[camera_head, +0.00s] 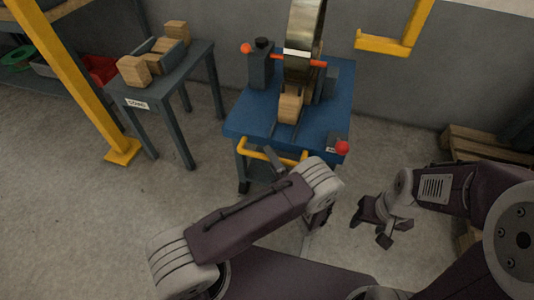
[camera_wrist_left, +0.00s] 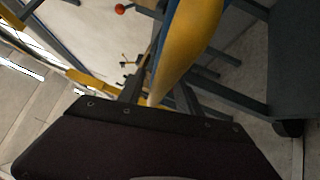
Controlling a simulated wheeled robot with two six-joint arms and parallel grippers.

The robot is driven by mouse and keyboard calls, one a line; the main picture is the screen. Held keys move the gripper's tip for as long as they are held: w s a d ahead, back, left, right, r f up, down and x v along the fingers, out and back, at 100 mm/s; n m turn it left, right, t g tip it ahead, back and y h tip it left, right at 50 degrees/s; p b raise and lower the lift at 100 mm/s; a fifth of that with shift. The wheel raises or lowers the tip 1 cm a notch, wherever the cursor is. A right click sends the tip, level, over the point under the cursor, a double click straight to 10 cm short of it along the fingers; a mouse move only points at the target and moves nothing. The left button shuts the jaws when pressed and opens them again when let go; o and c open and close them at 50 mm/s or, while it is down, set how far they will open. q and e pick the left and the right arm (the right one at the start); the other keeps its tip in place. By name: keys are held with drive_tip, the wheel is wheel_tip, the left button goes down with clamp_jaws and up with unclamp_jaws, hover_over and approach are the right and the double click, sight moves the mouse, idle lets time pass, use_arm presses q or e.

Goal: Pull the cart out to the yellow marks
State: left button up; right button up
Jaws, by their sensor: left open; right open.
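The cart (camera_head: 250,122) has a blue top and carries an upright metal coil (camera_head: 303,40) with a wooden block (camera_head: 290,107) against its foot. A yellow handle (camera_head: 255,153) runs along its near side. My left gripper (camera_head: 280,161) is open at this handle, partly hidden by its own forearm. In the left wrist view a yellow bar (camera_wrist_left: 188,45) looms close up; I cannot tell whether the fingers are around it or touch it. My right gripper (camera_head: 374,223) is open and empty, right of the cart above the floor. I cannot make out yellow floor marks in the head view.
A grey side table (camera_head: 195,58) with wooden blocks stands left of the cart. A yellow post (camera_head: 75,85) stands further left. A yellow bracket (camera_head: 385,45) is at the back wall. A wooden pallet (camera_head: 480,142) lies at the right. Floor left of my left arm is clear.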

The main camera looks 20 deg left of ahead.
use_arm(q)
drive_tip(key=shift+x, duration=1.25)
clamp_jaws()
idle(0.4)
